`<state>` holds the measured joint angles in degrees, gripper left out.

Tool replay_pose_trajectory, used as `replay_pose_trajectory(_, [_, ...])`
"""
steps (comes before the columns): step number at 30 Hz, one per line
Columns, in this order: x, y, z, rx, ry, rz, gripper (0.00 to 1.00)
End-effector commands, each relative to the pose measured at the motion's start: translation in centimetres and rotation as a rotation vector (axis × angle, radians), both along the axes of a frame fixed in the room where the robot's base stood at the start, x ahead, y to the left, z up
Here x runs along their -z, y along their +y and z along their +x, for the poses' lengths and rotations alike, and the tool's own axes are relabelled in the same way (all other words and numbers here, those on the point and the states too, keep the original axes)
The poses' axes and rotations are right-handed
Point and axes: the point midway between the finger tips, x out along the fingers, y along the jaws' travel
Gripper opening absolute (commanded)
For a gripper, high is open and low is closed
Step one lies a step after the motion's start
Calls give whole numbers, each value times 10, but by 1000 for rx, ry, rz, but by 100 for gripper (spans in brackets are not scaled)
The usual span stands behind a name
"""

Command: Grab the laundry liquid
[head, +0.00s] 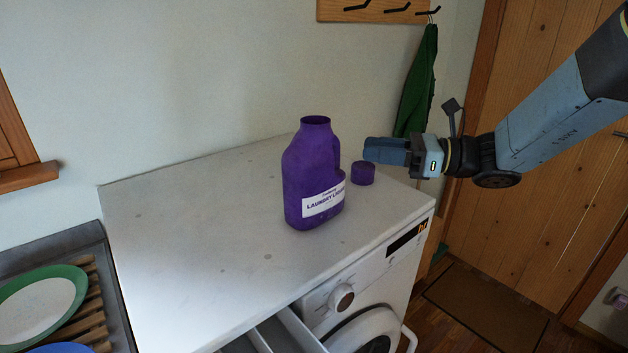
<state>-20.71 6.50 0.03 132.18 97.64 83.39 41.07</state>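The laundry liquid (309,175) is a purple bottle with a white label, standing upright and uncapped on the white top of the washing machine. Its purple cap (362,174) sits apart on the same surface, just right of the bottle. My gripper (368,150) reaches in from the right and points left toward the bottle's upper part. It appears just above and behind the cap, with a gap between it and the bottle in the picture. It is seen from the side, so its finger opening cannot be made out.
The white counter top (200,240) is clear left of the bottle. The washing machine (375,290) has its detergent drawer (285,332) pulled out. A drying rack with a green-rimmed plate (40,305) is at lower left. A green cloth (418,85) hangs from a hook rail behind.

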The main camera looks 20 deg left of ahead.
Motion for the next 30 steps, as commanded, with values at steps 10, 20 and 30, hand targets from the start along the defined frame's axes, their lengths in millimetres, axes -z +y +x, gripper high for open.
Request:
replay_pose_trajectory(10, [4, 26, -5, -1, 1, 0, 36])
replay_pose_trajectory(20, [6, 57, -11, 1, 0, 0, 36])
replay_pose_trajectory(30, [6, 58, -10, 2, 0, -1, 26])
